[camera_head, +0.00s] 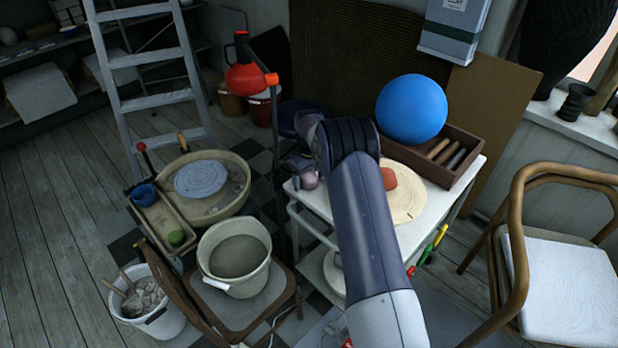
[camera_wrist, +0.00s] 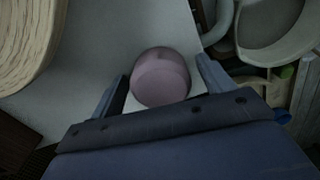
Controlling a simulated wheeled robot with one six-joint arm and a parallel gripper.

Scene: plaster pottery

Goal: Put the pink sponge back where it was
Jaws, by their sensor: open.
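The pink sponge (camera_head: 309,179) is a small rounded block on the white trolley top (camera_head: 330,206), near its left edge. In the wrist view the pink sponge (camera_wrist: 160,78) lies between the two fingers, with a gap on each side. My gripper (camera_wrist: 162,72) is open over it; in the head view my gripper (camera_head: 302,168) is small and partly hidden by my arm.
A round pale board (camera_head: 410,198) with a reddish piece (camera_head: 388,178) stands right of my arm. Behind it, a wooden crate (camera_head: 465,174) and a blue ball (camera_head: 411,109) take up the trolley's back. A grey bucket (camera_head: 235,286) and pottery wheel (camera_head: 240,190) stand left.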

